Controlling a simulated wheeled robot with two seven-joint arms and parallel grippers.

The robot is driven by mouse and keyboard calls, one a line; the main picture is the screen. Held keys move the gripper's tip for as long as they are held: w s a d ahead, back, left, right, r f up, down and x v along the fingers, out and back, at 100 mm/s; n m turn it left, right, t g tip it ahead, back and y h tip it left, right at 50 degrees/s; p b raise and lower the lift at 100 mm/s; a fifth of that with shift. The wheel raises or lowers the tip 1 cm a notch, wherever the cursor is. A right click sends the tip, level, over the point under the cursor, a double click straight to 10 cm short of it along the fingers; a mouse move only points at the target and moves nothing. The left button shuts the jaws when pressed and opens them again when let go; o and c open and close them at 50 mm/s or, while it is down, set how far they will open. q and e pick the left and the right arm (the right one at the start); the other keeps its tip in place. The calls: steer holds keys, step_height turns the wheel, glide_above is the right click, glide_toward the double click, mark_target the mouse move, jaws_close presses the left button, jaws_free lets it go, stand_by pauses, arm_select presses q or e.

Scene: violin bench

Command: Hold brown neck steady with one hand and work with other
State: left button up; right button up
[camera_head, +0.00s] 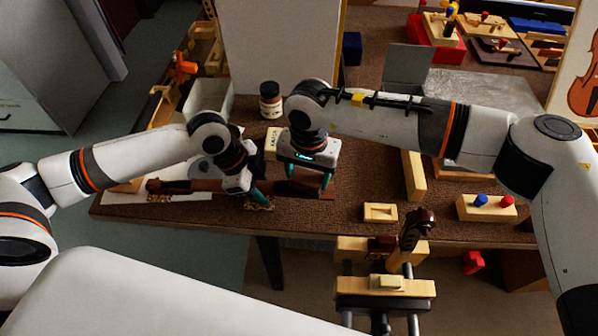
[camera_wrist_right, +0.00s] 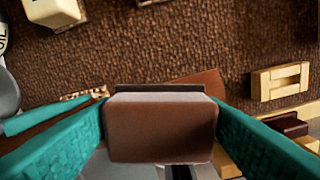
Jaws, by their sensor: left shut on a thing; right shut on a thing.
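The brown neck (camera_head: 200,185) lies along the front of the bench, its dark end on a white sheet at the left. My left gripper (camera_head: 260,197) is shut on it near its middle, its fingers pointing down; the gripped part is mostly hidden. My right gripper (camera_head: 308,180) is shut on a brown block with a pale layer on its far side. The block (camera_wrist_right: 160,130) fills the space between the teal fingers in the right wrist view. It is over or beside the neck's right part (camera_wrist_right: 205,82); I cannot tell whether they touch.
A jar (camera_head: 270,100) and a pale block (camera_head: 272,140) stand behind the grippers. A small wooden block (camera_head: 380,212) and a holder with blue and red knobs (camera_head: 487,207) are at the right. A dark scroll (camera_head: 417,228) stands by the front vise (camera_head: 385,285). A white bin (camera_head: 208,98) is back left.

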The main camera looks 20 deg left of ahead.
steer(key=shift+w+d+f, duration=0.1)
steer(key=shift+w+d, duration=0.15)
steer(key=shift+d, duration=0.7)
steer(key=shift+w+d, duration=0.25)
steer(key=shift+d, duration=0.7)
steer(key=shift+r, duration=3)
step_height(320, 180, up, 3)
steer(key=shift+a, duration=0.1)
